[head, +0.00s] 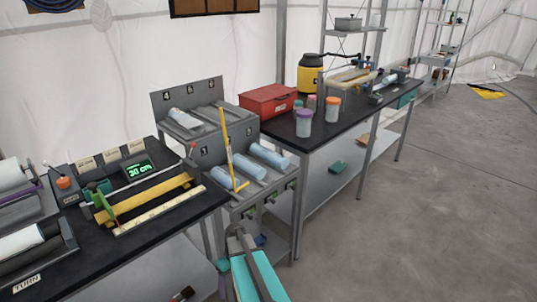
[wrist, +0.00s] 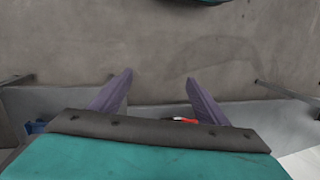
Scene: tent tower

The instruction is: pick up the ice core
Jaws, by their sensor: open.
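Several pale blue ice cores lie in a grey two-tier rack (head: 205,152) in the head view. One ice core (head: 184,119) is in the upper tier, on the left. In the lower tier lie a left ice core (head: 220,177), a middle one (head: 249,168) and a right one (head: 268,155). Nothing shows which one is meant. In the wrist view my gripper (wrist: 158,80) is open, its two purple fingers apart with nothing between them. It faces grey floor, and no ice core is in that view. In the head view my teal arm is low, in front of the rack; its fingers cannot be made out.
A yellow L-shaped bar (head: 228,150) stands across the rack's front. The left bench (head: 165,225) holds a measuring rig with a green "38 cm" display (head: 139,170). The right bench holds a red box (head: 267,101) and lidded jars (head: 304,123). Floor (head: 400,220) at right is clear.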

